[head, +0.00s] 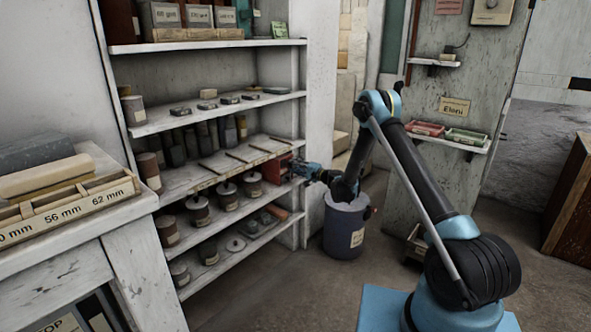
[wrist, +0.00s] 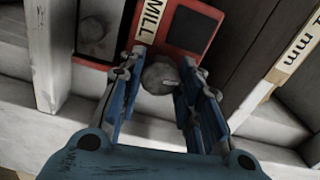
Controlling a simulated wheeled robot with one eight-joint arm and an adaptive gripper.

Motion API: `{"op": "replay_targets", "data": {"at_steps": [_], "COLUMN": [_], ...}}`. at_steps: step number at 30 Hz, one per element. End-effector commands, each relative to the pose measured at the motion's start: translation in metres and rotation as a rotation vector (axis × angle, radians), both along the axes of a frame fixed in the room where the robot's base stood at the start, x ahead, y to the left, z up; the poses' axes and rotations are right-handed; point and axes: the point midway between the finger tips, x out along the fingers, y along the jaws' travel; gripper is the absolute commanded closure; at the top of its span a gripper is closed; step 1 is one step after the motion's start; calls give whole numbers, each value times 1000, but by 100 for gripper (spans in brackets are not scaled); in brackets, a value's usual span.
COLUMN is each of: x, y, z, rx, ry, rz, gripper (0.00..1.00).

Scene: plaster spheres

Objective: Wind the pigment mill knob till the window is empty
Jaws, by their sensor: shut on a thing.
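The pigment mill (head: 275,169) is a red box on a shelf of the white rack in the head view. In the wrist view, the red mill body (wrist: 219,13) carries a cream label (wrist: 151,20) reading "MILL". A dark square window (wrist: 193,31) sits right of the label. It looks uniformly dark; I cannot tell whether any pigment is behind it. The round grey knob (wrist: 160,75) has a small pale mark at its right. My gripper (wrist: 162,82) has its blue fingers shut on the knob, one on each side. It also shows beside the mill in the head view (head: 297,168).
The white rack (head: 220,44) holds tins, jars and small blocks. A grey-blue bin (head: 346,228) stands on the floor below my arm. A small wall shelf (head: 458,144) with red and green trays is behind my arm. A bench (head: 70,225) stands at left.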

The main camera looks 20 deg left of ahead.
Motion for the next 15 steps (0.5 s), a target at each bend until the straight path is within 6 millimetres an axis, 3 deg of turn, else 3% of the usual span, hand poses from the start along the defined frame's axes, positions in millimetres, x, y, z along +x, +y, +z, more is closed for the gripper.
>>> {"op": "replay_targets", "data": {"at_steps": [15], "x": [0], "y": [0], "z": [-1], "rx": [176], "ry": [427], "rz": [-1], "gripper": [92]}}
